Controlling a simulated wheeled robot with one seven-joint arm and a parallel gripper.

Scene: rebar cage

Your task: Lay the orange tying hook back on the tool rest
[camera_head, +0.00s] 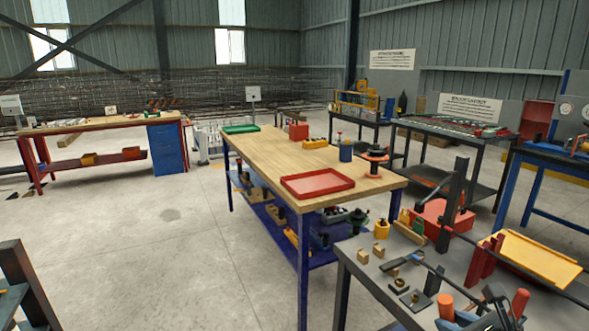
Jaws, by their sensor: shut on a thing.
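I cannot make out my gripper in the head view. I cannot pick out the orange tying hook for certain. An orange upright cylinder (446,306) and a red-orange handle (519,303) stand at the bottom right, among dark metal parts (493,296); I cannot tell whether either belongs to the hook. No tool rest can be identified for sure. The near grey-topped bench (368,282) carries a dark long-handled tool (402,262), small wooden blocks and a dark square plate with a ring.
A sloped yellow panel (530,259) and a dark post (453,200) stand at right. Another bench (75,127) stands far left. Open concrete floor (140,235) lies left.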

